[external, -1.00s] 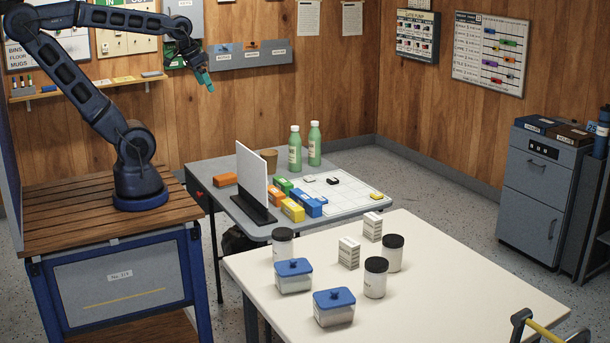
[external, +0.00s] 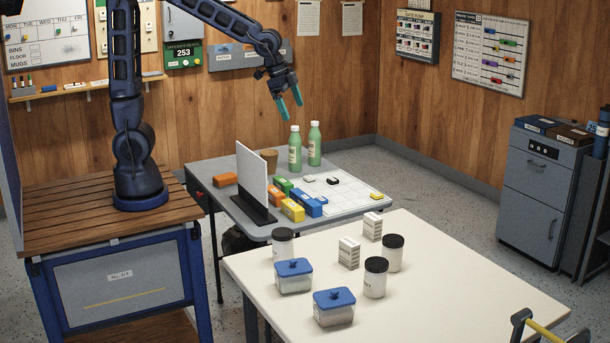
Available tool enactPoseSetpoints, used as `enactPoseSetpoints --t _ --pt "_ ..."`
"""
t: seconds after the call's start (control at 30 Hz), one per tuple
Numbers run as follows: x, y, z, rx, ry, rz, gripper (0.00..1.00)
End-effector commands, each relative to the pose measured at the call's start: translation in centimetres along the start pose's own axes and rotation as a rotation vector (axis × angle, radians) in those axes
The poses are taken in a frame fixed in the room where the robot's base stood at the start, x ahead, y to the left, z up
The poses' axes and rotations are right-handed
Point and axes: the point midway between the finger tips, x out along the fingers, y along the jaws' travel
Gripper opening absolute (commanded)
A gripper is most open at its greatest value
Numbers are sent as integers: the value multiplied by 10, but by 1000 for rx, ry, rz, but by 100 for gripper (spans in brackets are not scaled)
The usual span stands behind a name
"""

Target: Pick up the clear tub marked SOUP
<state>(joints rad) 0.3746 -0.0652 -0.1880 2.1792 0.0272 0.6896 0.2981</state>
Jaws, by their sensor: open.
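Two clear tubs with blue lids stand on the cream table: one at the left (external: 294,277) and one nearer the front (external: 334,308). Their labels are too small to read, so I cannot tell which is marked SOUP. My gripper (external: 290,108) is open and empty, with teal fingertips pointing down. It is high in the air, appearing above the green bottles in the picture, well away from both tubs.
Black-lidded jars (external: 375,279) and small white boxes (external: 349,253) stand close behind the tubs. The grey table (external: 215,172) holds a white upright panel (external: 252,175), coloured blocks and two green bottles (external: 314,144).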

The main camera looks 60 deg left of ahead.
Motion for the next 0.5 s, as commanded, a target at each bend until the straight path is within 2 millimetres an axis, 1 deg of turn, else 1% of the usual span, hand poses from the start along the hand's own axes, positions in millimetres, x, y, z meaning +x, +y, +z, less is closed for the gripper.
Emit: enactPoseSetpoints --t 0.03,0.17,0.2,0.37,0.5 --pt "13 11 -15 38 0 16 100" --pt "43 41 -48 137 7 54 100" --pt "52 51 -58 167 10 66 100" --pt "91 96 -94 283 24 115 100" --pt "126 141 -121 381 39 162 100"
